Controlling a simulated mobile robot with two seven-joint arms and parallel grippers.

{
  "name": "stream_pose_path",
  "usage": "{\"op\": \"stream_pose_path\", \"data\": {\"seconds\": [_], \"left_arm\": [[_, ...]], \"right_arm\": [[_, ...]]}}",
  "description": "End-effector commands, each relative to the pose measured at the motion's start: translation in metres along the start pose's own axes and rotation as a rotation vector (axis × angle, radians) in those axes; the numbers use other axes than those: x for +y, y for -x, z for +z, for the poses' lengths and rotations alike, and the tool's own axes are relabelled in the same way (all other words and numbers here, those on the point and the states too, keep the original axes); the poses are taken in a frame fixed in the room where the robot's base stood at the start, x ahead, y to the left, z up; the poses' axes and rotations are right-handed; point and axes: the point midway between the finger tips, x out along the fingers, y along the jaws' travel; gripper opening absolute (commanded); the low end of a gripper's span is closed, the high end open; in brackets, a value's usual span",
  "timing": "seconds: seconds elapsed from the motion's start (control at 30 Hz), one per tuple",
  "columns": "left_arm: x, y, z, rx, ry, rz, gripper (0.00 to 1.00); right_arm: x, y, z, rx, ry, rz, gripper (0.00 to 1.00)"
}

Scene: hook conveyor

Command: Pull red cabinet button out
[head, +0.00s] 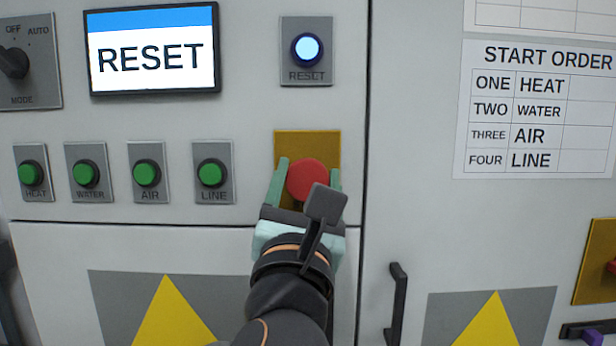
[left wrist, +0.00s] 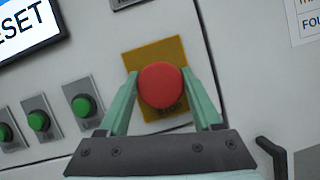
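The red button (head: 312,180) is a round mushroom head on a yellow plate (head: 308,143) on the cabinet front. It also shows in the left wrist view (left wrist: 163,85). My left gripper (head: 307,177) is at the button, its two green fingers spread on either side of the red head. The left wrist view shows the fingertips (left wrist: 160,75) close beside the head; I cannot tell whether they touch it. A dark and purple part at the lower right edge of the head view may be my right gripper, mostly cut off.
Green buttons (head: 147,174) sit in a row to the left. A lit reset button (head: 307,48) and a RESET screen (head: 152,50) are above. A black handle (head: 397,303) sticks out at lower right. Another yellow plate (head: 596,255) with something red is at the right edge.

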Motion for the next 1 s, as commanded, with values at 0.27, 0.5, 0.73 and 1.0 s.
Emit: {"op": "stream_pose_path", "data": {"seconds": [0.27, 0.5, 0.73, 1.0], "left_arm": [[-0.001, 0.001, 0.0, -0.001, 0.001, -0.003, 0.96], [-0.001, 0.001, 0.0, -0.001, 0.001, -0.003, 0.96], [-0.002, 0.026, -0.001, -0.003, 0.003, -0.006, 0.96], [-0.002, 0.086, -0.001, -0.004, 0.004, -0.008, 0.96]], "right_arm": [[0.0, -0.001, 0.0, 0.001, 0.0, 0.0, 0.5], [-0.001, -0.001, -0.006, 0.012, 0.001, -0.002, 0.5], [-0.003, -0.005, -0.006, 0.019, 0.001, -0.007, 0.5], [-0.01, -0.013, -0.003, 0.015, 0.003, -0.025, 0.5]]}}
